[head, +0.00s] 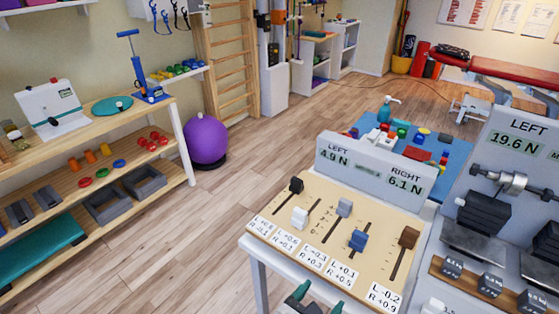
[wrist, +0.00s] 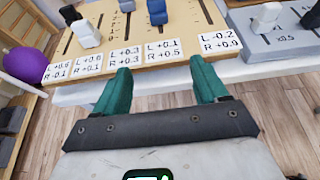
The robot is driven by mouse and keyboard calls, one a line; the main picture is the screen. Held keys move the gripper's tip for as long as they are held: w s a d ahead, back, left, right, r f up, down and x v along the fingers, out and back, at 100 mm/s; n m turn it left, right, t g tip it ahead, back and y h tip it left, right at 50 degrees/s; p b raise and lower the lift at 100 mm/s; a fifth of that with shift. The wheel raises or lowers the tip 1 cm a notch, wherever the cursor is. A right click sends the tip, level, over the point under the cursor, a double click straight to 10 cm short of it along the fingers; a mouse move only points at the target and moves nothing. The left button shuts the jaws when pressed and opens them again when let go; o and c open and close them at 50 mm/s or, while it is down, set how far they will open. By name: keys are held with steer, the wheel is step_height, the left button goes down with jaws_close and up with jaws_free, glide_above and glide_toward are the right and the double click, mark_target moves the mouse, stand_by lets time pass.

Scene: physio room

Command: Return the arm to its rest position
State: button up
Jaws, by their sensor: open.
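My gripper (wrist: 160,88) shows in the wrist view with two green fingers spread wide and nothing between them. It is close to the front edge of a wooden slider board (head: 285,215). In the head view only the green fingertips (head: 318,298) show at the bottom edge, below the board's front edge. The board carries several sliders: a black one (head: 296,185), a white one (head: 299,217), a grey one (head: 344,207), a blue one (head: 358,240) and a brown one (head: 408,237). The display behind reads LEFT 4.9 N and RIGHT 6.1 N.
A grey rig (head: 525,150) reading 19.6 N stands right of the board. Wooden shelves (head: 185,140) stand at the left, with a purple ball (head: 206,138) beside them. The wooden floor (head: 190,235) between shelves and board is clear. A blue mat (head: 455,170) with small objects lies behind.

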steer(key=s+d+f+m+g+y, duration=0.3)
steer(key=s+d+f+m+g, duration=0.45)
steer(key=s+d+m, duration=0.55)
steer(key=s+d+m+g+y, duration=0.2)
steer(key=s+d+m+y, duration=0.2)
steer(key=s+m, duration=0.6)
steer(key=d+m, duration=0.1)
steer(key=m, duration=0.5)
steer(key=shift+s+d+f+m+y, duration=0.2)
steer(key=shift+d+f+m+y, duration=0.1)
steer(key=shift+d, duration=0.05)
